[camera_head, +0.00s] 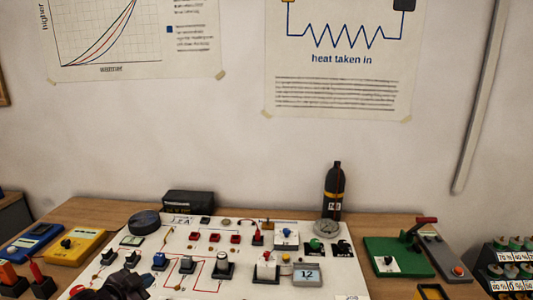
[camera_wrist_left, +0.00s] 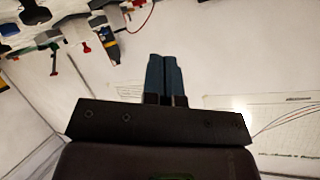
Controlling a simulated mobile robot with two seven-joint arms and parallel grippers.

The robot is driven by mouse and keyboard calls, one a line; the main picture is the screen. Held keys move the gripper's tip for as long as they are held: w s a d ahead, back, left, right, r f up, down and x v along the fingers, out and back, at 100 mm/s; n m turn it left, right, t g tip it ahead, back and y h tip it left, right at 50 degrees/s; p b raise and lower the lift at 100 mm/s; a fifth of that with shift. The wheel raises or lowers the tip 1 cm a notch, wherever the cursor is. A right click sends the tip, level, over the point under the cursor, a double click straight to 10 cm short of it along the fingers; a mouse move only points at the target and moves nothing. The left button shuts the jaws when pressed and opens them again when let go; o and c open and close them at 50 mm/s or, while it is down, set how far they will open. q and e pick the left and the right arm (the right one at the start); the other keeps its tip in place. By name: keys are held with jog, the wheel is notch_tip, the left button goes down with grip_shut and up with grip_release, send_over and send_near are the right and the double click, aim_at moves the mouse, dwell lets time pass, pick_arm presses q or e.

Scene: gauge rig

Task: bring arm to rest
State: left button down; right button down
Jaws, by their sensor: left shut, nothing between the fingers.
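My left gripper (camera_head: 124,287) shows as a dark shape at the bottom edge of the head view, in front of the lower left part of the white rig board (camera_head: 190,276). In the left wrist view its two blue-grey fingers (camera_wrist_left: 166,76) are together with nothing between them. The picture there is turned over, with rig parts along the top and wall posters below. The fingers look clear of everything. My right gripper is not in either view.
A black bottle (camera_head: 334,190) and a round gauge (camera_head: 327,229) stand at the board's back right. A green lever unit (camera_head: 400,258) is to the right. Yellow (camera_head: 77,247) and blue (camera_head: 32,242) meters lie at the left. Switches crowd the board; the wall behind carries posters.

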pick_arm(q)
jog(key=s+d+f+n+y, duration=0.1)
jog(key=s+f+n, duration=0.1)
jog(key=s+f, duration=0.3)
jog(key=s+d+f+n+y+b, duration=0.1)
jog(key=s+f+n, duration=0.2)
jog(key=s, duration=1)
jog(key=s+d+f+n+g+y, duration=0.1)
jog(key=s+f+n+y, duration=0.1)
jog(key=s+f, duration=0.6)
jog(key=shift+s+f+n, duration=0.35)
jog(key=shift+s+n, duration=0.35)
jog(key=shift+s, duration=0.2)
